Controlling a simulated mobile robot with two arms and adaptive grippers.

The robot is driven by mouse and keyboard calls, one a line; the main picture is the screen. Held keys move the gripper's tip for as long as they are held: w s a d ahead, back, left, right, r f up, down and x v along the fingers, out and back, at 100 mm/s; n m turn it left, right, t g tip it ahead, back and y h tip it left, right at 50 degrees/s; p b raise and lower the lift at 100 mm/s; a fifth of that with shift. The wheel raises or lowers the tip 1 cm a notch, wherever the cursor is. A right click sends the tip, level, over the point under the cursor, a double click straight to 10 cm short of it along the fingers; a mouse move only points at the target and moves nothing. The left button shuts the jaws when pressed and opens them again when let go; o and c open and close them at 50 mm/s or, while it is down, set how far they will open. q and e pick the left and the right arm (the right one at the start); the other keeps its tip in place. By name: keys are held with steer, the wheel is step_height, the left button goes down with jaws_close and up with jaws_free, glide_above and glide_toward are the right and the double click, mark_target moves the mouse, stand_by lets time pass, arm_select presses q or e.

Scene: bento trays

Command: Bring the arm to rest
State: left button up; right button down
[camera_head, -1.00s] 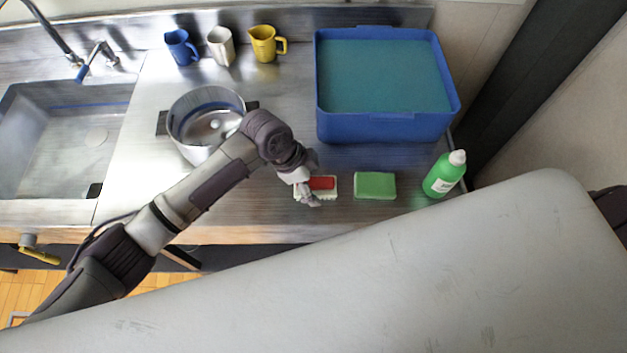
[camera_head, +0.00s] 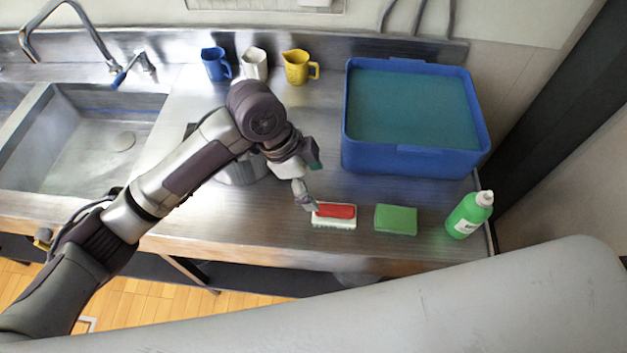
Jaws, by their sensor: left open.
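My left arm reaches in from the lower left over the counter. My left gripper (camera_head: 307,196) is open and empty, just left of and above a brush with a red top and white base (camera_head: 334,216). I cannot tell whether a fingertip touches the brush. The brush lies on the metal counter near its front edge. My right gripper is not in view.
A green sponge (camera_head: 396,220) and a green bottle (camera_head: 469,214) stand right of the brush. A blue bin (camera_head: 416,160) is behind them. A metal pot (camera_head: 241,172) is partly hidden by my arm. Blue (camera_head: 216,64), white (camera_head: 254,64) and yellow (camera_head: 298,67) mugs stand behind; a sink (camera_head: 80,140) is left.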

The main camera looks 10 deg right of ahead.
arm_select(q)
steer(key=s+a+f+n+t+y, duration=0.1)
steer(key=s+a+f+n+t, duration=0.15)
steer(key=s+a+n, duration=0.5)
steer(key=s+a+f+n+t+y, duration=0.1)
steer(key=s+a+f+n+y, duration=0.25)
steer(key=a, duration=0.75)
steer(key=s+a+f+n+t, duration=0.1)
steer(key=s+a+f+n, duration=0.25)
steer(key=a+n, duration=0.5)
step_height(320, 180, down, 27)
steer(key=s+g, duration=0.1)
steer(key=s, duration=0.1)
steer(key=s+a+f+g+b, duration=0.1)
steer(key=s+a+f, duration=0.2)
steer(key=s+f, duration=1.3)
steer(key=shift+s+a+f+m, duration=0.15)
steer(key=shift+s+f+m, duration=0.15)
steer(key=shift+s+m, duration=0.05)
